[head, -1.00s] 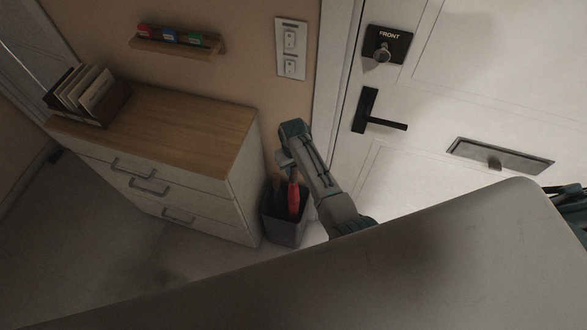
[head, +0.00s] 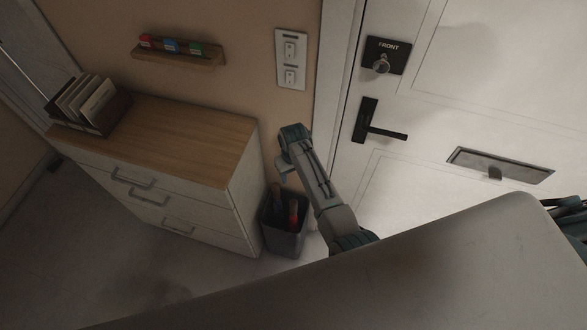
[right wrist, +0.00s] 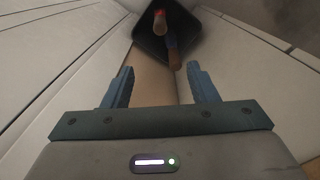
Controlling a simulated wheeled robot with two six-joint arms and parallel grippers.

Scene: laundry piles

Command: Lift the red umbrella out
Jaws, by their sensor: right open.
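The red umbrella (head: 293,212) stands in a dark bin (head: 285,241) on the floor, with only its upper part showing above the rim. A darker item with a brownish top (head: 276,207) is beside it. My right gripper (head: 284,168) is above the bin, apart from the umbrella. In the right wrist view my right gripper (right wrist: 160,72) is open, with nothing between its fingers. The bin (right wrist: 148,44) lies beyond the fingertips there, with two brownish-red handle ends and a bit of blue in it. My left gripper is not in view.
A white drawer cabinet (head: 160,195) with a wooden top stands close left of the bin. A white door (head: 450,95) with a black lever handle (head: 384,132) is at the right. The wall carries a small shelf (head: 178,55) and a switch plate (head: 291,58).

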